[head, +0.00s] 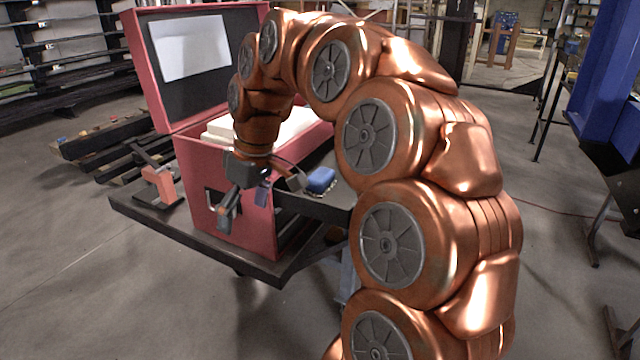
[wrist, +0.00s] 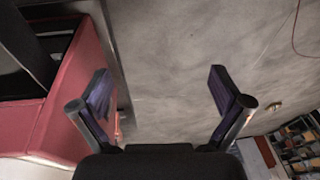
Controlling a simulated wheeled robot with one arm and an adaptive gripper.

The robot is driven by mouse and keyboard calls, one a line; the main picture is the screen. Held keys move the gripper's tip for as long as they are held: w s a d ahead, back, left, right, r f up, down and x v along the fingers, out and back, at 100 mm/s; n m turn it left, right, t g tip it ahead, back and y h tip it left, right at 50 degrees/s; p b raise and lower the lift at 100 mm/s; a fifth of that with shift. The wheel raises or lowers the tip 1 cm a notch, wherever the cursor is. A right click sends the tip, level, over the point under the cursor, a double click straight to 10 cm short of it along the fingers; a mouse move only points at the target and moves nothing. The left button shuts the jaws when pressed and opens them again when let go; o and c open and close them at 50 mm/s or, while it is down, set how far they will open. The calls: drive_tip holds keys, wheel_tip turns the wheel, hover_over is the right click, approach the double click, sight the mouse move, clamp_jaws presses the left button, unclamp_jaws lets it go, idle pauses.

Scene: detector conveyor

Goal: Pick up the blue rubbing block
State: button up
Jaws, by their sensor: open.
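The blue rubbing block (head: 321,180) rests at the right side of the red case, on or beside a dark ledge. It has a darker, bristly-looking underside. My gripper (head: 245,205) hangs in front of the case, to the left of the block and apart from it. Its fingers are spread with nothing between them. In the wrist view my gripper (wrist: 160,80) shows both fingers apart over bare floor. The block does not show in the wrist view.
The open red case (head: 228,190) stands on a dark table (head: 160,222), its lid (head: 190,60) raised behind. A red and black tool (head: 160,183) stands at the table's left. My arm arches over the case's right side. A blue post (head: 605,75) rises at far right.

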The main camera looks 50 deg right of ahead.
drive_tip(key=w+d+r+t, duration=0.2)
drive_tip(key=w+d, duration=0.2)
drive_tip(key=d, duration=0.9)
drive_tip(key=b, duration=0.1)
approach(320, 174)
wheel_tip(320, 174, down, 3)
drive_tip(key=shift+m+t+h, duration=0.3)
drive_tip(key=shift+t, duration=0.1)
drive_tip(key=shift+a+p+x, duration=0.15)
drive_tip(key=shift+p+x, duration=0.6)
drive_tip(key=shift+x, duration=1.1)
drive_tip(key=shift+a+p+x, duration=0.15)
drive_tip(key=shift+p+x, duration=0.6)
drive_tip(key=shift+x, duration=1.15)
drive_tip(key=shift+w+r, duration=0.1)
drive_tip(key=shift+w, duration=0.1)
drive_tip(key=c, duration=0.9)
drive_tip(key=shift+r, duration=0.15)
drive_tip(key=shift+r+b, duration=1.35)
drive_tip(key=shift+r, duration=3.5)
